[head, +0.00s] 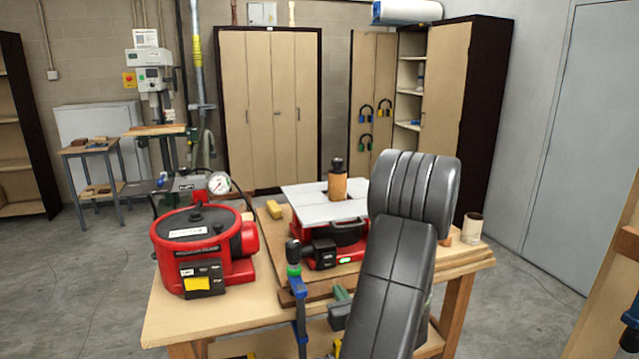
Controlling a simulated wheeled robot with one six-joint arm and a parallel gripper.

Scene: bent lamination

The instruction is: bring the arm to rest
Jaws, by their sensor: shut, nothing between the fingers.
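My arm's dark grey links rise from the bottom of the head view, right of the middle, in front of the workbench (215,321). The upper link lies across the bench's right part and hides some of what is behind it. My gripper is not visible in this view; I cannot tell where it is relative to the bench.
Open floor lies left.

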